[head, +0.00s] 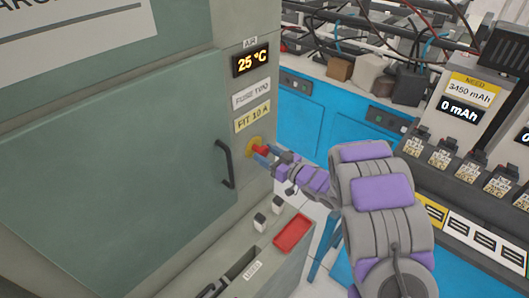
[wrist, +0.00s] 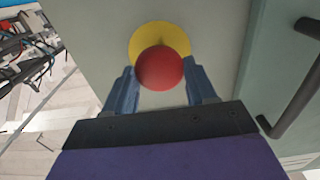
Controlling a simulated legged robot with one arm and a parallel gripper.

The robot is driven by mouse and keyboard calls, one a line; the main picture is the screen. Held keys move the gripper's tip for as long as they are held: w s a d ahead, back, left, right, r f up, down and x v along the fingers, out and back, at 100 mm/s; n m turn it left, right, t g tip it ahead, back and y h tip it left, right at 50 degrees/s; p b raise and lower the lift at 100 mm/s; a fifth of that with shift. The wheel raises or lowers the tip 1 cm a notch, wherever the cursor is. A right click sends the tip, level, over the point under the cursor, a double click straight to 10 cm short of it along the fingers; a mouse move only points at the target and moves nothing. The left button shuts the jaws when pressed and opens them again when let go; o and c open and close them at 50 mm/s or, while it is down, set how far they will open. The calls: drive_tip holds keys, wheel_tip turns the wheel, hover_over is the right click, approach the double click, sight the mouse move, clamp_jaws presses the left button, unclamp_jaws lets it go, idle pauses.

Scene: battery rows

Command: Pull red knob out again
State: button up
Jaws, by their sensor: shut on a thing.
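The red knob (wrist: 160,68) sits in front of a round yellow plate (wrist: 150,38) on the grey cabinet's panel in the wrist view. In the head view the knob (head: 260,150) is just below the "FIT 10 A" label, right of the door handle. My gripper (wrist: 163,85) has its two blue fingers on either side of the knob and is shut on it. In the head view my gripper (head: 266,156) reaches the knob from the right. How far the knob stands out from the plate is hard to tell.
A black door handle (head: 225,164) stands close to the left of the knob in the head view. Battery slots (head: 455,165) stand at the right.

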drive_tip(key=o, duration=1.1)
drive_tip(key=shift+c, duration=0.2)
drive_tip(key=o, duration=0.4)
drive_tip(key=shift+d, duration=0.25)
drive_tip(key=shift+o, duration=0.2)
drive_tip(key=shift+s, duration=0.1)
drive_tip(key=p+v, duration=0.2)
drive_tip(key=v, duration=1.5)
drive_tip(key=shift+d, duration=0.2)
drive_tip(key=shift+f, duration=0.15)
